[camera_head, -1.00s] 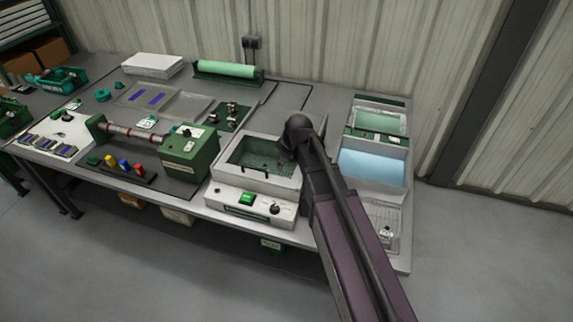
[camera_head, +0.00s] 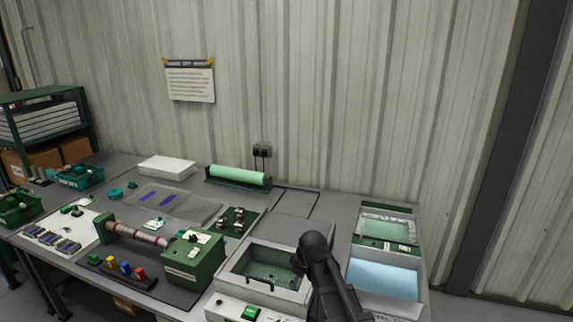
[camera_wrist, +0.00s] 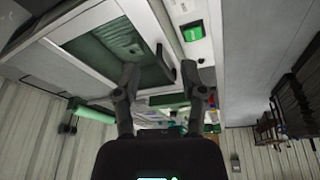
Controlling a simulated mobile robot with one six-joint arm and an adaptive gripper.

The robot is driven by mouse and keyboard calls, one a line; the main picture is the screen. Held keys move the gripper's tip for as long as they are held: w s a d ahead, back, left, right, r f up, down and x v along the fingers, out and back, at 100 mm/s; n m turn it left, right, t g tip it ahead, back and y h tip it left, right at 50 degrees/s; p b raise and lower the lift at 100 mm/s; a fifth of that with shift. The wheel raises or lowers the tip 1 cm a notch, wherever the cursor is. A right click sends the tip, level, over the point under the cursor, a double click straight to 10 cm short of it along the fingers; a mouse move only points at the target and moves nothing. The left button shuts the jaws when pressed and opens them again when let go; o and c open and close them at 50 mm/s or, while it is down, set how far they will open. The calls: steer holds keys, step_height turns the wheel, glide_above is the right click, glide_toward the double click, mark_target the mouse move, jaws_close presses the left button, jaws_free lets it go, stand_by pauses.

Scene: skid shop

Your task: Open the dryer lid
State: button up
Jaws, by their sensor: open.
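The dryer is a pale grey box (camera_head: 285,305) on the bench with a green button on its front panel. Its lid (camera_head: 240,267) looks shut, with a dark green window and a dark bar handle (camera_head: 252,284) along its front edge. The wrist view shows the lid's window (camera_wrist: 115,45), handle (camera_wrist: 165,64) and the green button (camera_wrist: 193,33) close up. My gripper (camera_wrist: 163,80) is open and empty, its two fingers apart, with the handle showing between the tips. Contact cannot be told. My arm covers the dryer's right side in the head view, and my fingers are hidden there.
Left of the dryer stands a green machine (camera_head: 193,258) with a roller. To the right are a green-windowed tray (camera_head: 388,228) and a light blue panel (camera_head: 385,280). A green roll (camera_head: 238,176) lies at the back by the corrugated wall (camera_head: 320,90).

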steer(key=s+d+m+g+h, duration=0.2)
steer(key=s+d+m, duration=0.8)
steer(key=s+d, duration=0.3)
steer(key=shift+s+f+g, duration=0.3)
steer(key=shift+s+f, duration=0.1)
steer(key=shift+s, duration=0.4)
jaws_close()
